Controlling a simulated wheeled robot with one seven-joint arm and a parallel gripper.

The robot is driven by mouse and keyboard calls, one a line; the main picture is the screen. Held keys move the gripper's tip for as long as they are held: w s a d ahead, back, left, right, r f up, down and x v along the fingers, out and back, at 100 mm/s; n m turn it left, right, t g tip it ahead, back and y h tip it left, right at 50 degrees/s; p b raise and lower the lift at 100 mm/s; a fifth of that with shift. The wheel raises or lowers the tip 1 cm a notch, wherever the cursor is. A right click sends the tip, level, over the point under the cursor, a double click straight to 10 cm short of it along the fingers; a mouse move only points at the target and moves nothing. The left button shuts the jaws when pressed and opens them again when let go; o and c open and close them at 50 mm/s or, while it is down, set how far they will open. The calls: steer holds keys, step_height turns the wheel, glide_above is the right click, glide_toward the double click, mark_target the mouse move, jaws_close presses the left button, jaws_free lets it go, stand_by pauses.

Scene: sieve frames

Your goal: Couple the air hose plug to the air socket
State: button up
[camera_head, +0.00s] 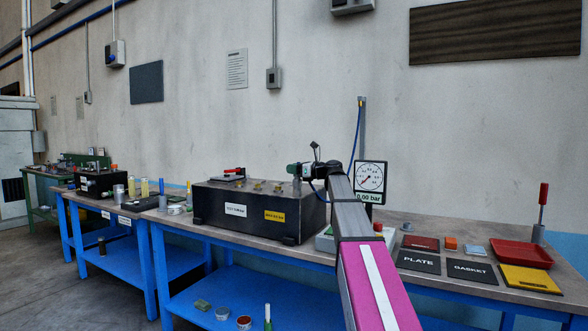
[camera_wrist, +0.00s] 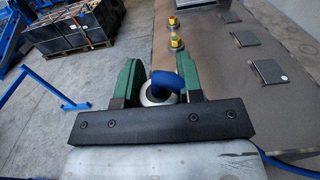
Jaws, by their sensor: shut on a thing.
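My gripper (camera_head: 299,171) is over the right end of the large black box (camera_head: 222,211) on the bench. In the wrist view its green fingers (camera_wrist: 158,88) are closed on the pale round air hose plug (camera_wrist: 157,99). The blue air hose (camera_wrist: 182,74) bends out of the plug, and in the head view the hose (camera_head: 357,135) hangs from a grey post. A small grey upright part shows just below my gripper in the head view. I cannot tell whether it is the plug or the air socket, or whether the two touch.
Yellow-capped fittings (camera_wrist: 177,43) stand along the box top. A gauge (camera_head: 370,176) reading 0.00 bar stands behind my arm. Right of it lie dark PLATE (camera_head: 419,262) and GASKET (camera_head: 470,269) mats, a red tray (camera_head: 522,254) and a yellow pad (camera_head: 530,279).

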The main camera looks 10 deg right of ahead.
steer(key=shift+f, duration=0.4)
steer(key=o, duration=1.1)
steer(key=v, duration=1)
steer(key=shift+s+d, duration=0.25)
steer(key=shift+d, duration=0.05)
